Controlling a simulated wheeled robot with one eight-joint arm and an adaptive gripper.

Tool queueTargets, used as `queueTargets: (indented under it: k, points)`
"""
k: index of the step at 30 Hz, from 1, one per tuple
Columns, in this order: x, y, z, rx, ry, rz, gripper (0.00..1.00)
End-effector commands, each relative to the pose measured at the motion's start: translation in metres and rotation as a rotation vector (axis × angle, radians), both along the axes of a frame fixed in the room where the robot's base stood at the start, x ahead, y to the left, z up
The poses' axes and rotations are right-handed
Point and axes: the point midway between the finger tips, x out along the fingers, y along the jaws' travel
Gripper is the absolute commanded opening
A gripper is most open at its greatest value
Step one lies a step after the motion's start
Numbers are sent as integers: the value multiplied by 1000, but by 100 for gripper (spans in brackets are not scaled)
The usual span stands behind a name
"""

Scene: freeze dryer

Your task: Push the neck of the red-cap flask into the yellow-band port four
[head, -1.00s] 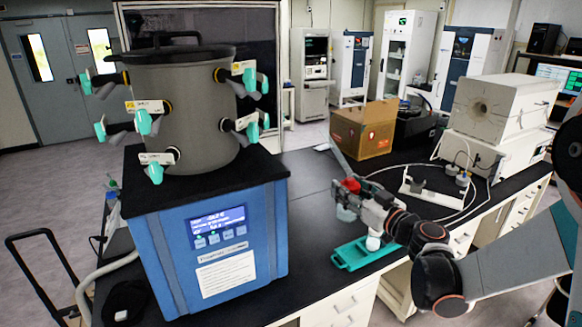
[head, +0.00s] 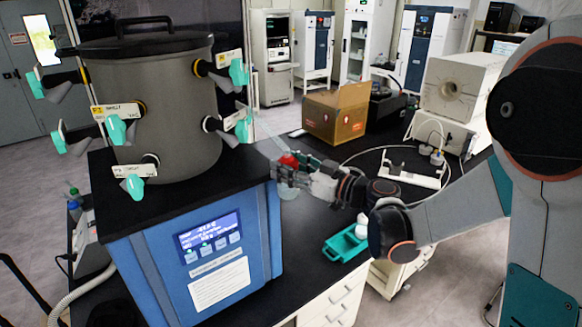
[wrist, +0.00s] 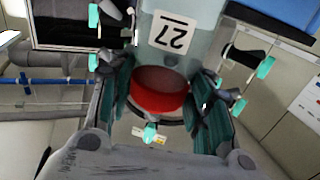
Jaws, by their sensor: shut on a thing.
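The red-cap flask shows its red cap (head: 289,160) in the head view, with its clear body (head: 287,189) partly hidden. My gripper (head: 291,174) is shut on the flask, just right of the freeze dryer's blue cabinet. In the wrist view the red cap (wrist: 160,90) lies between the fingers, and the clear body (wrist: 182,50) carries a label reading 27. The freeze dryer's grey drum (head: 165,110) carries several ports with teal valves. The flask is apart from the ports.
A teal tray (head: 333,254) with a white object (head: 361,228) is on the bench edge. A cardboard box (head: 336,112) and a white furnace-like unit (head: 460,88) stand behind. Cables and a white stand (head: 410,171) lie on the black bench.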

Motion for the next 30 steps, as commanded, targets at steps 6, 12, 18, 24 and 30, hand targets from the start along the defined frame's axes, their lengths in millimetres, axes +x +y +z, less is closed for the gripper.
queueTargets:
  k: [6,12,18,24,30]
  points:
    - [5,11,13,0,0,0,3]
    - [10,21,22,0,0,0,3]
    - [14,28,29,0,0,0,3]
    - [15,30,30,0,0,0,3]
    - [15,30,30,0,0,-1,3]
